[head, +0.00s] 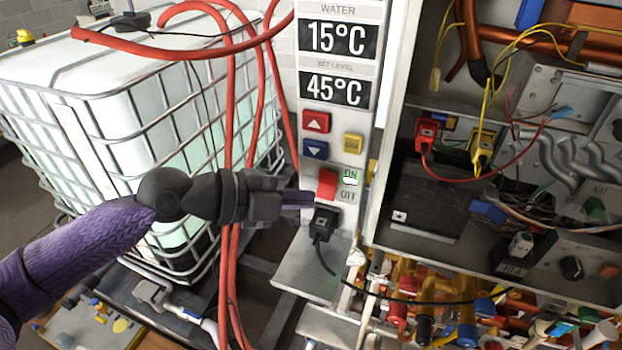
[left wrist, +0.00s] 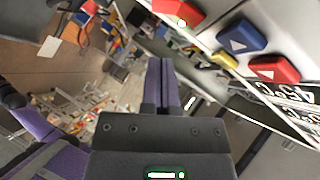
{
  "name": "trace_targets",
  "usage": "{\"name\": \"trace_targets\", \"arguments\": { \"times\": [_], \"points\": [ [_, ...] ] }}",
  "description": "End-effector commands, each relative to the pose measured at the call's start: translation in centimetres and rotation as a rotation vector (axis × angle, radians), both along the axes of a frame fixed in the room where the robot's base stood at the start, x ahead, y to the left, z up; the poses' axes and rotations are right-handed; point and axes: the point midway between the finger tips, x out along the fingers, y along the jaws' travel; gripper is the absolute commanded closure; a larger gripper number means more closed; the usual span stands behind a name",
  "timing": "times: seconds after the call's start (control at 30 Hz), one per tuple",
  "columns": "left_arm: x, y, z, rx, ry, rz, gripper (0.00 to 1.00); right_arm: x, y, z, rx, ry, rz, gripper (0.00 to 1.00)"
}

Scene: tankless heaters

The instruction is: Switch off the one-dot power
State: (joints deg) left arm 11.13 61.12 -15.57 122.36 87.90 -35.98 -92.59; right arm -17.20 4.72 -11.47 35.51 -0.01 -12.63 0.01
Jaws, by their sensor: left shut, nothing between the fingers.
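The red power switch (head: 328,183) sits on the heater's white control panel (head: 340,124), with a green ON label above an OFF label at its right. It also shows at the top of the left wrist view (left wrist: 178,12). I cannot make out a dot mark on it. My left gripper (head: 312,199) comes in from the left and is shut and empty. Its fingertips are beside the switch's lower left; I cannot tell if they touch. In the left wrist view the closed purple fingers (left wrist: 161,62) are below the switch. My right gripper is not in view.
Above the switch are a red up button (head: 316,121), a blue down button (head: 315,150) and a yellow button (head: 352,143). A black plug (head: 325,221) with a cable is just below. Red hoses (head: 230,120) hang at the left before a caged white tank (head: 130,95). An open wired cabinet is right.

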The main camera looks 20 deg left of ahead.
Motion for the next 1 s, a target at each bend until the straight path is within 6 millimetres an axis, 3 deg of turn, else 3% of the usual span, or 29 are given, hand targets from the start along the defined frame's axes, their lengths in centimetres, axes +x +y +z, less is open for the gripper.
{"name": "trace_targets", "arguments": {
  "times": [0.03, 0.3, 0.67, 0.77, 1.0],
  "points": [
    [0.6, -0.8, 0.4, -0.003, -0.002, -0.004, 1.00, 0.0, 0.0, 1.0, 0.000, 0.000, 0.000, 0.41],
    [3.5, -0.6, -1.9, 0.001, 0.001, -0.002, 1.00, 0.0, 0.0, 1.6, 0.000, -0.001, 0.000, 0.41],
    [3.7, -0.6, -2.2, 0.002, 0.001, -0.002, 1.00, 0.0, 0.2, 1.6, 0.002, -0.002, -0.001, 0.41],
    [3.8, -0.6, -2.5, 0.002, -0.006, -0.003, 1.00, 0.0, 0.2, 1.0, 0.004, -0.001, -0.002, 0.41],
    [4.2, -0.6, -3.7, -0.001, -0.082, -0.003, 1.00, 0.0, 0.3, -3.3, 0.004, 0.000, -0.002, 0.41]
  ]
}}
